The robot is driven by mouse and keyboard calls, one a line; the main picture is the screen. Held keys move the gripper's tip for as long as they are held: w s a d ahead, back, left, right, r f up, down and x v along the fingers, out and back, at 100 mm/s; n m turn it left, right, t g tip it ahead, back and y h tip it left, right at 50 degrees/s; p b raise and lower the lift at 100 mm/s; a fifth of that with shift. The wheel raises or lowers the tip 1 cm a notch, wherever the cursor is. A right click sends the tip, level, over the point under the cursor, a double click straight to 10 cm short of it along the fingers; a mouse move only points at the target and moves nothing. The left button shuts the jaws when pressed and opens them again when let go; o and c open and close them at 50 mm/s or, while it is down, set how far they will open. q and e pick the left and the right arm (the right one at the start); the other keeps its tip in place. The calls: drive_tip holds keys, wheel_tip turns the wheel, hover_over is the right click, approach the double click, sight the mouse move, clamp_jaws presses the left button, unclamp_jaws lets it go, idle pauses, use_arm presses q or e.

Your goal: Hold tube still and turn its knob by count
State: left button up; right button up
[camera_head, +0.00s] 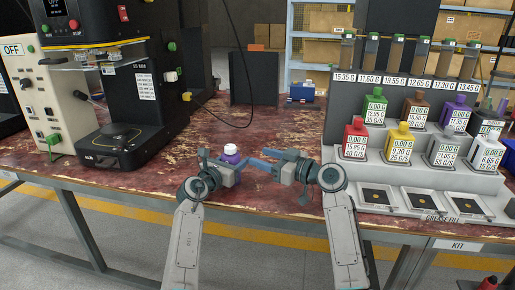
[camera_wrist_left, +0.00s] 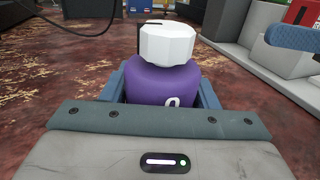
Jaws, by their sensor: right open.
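A purple tube (camera_head: 229,158) with a white faceted knob (camera_head: 237,149) on top stands upright at the middle of the worn red table. In the left wrist view the tube (camera_wrist_left: 160,84) sits between my left fingers, with the white knob (camera_wrist_left: 163,44) clear above them. A dark line marks the knob's top. My left gripper (camera_head: 226,163) is shut around the tube's body. My right gripper (camera_head: 262,158) is open and empty, just right of the tube and apart from the knob. One blue right finger (camera_wrist_left: 293,38) shows at the wrist view's right edge.
A black seamer machine (camera_head: 125,100) and a control panel (camera_head: 40,95) marked OFF stand left. A grey rack (camera_head: 340,150) with several coloured labelled bottles stands right, with small trays (camera_head: 410,203) in front. A black cable hangs behind. Table around the tube is clear.

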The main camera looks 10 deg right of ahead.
use_arm(q)
drive_tip(key=o, duration=0.4)
